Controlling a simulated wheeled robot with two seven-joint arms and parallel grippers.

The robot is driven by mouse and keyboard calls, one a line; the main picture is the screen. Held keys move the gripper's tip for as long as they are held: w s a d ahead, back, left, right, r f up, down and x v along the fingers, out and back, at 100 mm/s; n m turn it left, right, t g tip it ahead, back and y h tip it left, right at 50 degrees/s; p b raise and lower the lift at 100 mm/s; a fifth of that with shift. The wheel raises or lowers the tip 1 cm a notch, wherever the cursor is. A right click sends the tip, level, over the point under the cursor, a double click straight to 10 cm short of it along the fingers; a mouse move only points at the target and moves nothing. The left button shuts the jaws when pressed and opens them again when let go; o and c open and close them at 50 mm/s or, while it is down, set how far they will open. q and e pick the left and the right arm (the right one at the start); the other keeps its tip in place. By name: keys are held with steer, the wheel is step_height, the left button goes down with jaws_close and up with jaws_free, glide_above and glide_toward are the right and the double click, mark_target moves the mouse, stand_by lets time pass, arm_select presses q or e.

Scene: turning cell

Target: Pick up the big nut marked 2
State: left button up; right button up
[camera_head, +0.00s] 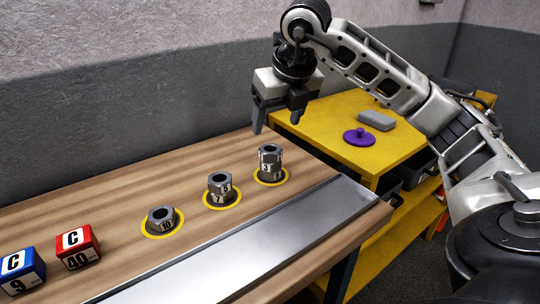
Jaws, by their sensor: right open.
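Metal hex nuts stand on yellow ring marks on the wooden bench. The far stack has an upper nut (269,154) on a lower nut (271,173); their small marks are hard to read, and I cannot clearly make out a 2. The middle stack has a nut marked 5 (220,184) on one marked 7 (218,197). A single nut marked 10 (162,220) stands nearest. My right gripper (276,122) is open and empty, fingers down, above and behind the far stack, apart from it. My left gripper is out of view.
A red block (78,245) and a blue block (22,272) sit at the bench's left. A metal strip (240,243) runs along its front edge. A yellow cart (325,127) at the right bears a purple lidded object (359,138) and a grey block (376,120). A grey wall stands behind.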

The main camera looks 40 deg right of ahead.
mark_target(270, 147)
steer(key=x, duration=0.7)
steer(key=shift+s+a+f, duration=0.1)
steer(key=shift+a+f, duration=0.05)
steer(key=shift+f, duration=0.15)
steer(key=shift+c, duration=0.4)
steer(key=c, duration=1.1)
steer(key=shift+r, duration=0.1)
